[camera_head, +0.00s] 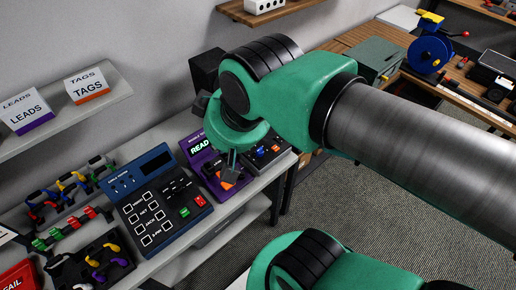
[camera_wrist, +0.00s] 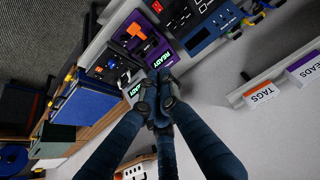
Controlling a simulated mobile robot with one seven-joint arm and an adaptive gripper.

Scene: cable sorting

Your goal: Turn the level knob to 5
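No knob can be picked out for certain as the level knob; its label and setting are too small to read. A purple-edged unit with a lit READY display (camera_head: 201,146) stands on the bench, and it also shows in the wrist view (camera_wrist: 150,47). A dark panel with small blue and red controls (camera_head: 262,151) is to its right; it shows in the wrist view too (camera_wrist: 112,68). My gripper (camera_head: 231,160) is over the purple unit in the head view, partly hidden by my wrist. In the wrist view its dark fingers (camera_wrist: 158,88) come together, with nothing visible held.
A blue keypad unit (camera_head: 158,205) is left of the purple unit. Racks of coloured cables (camera_head: 70,190) lie further left. A shelf (camera_head: 105,98) with LEADS and TAGS signs hangs above. A second bench with a green box (camera_head: 374,58) is at the back right.

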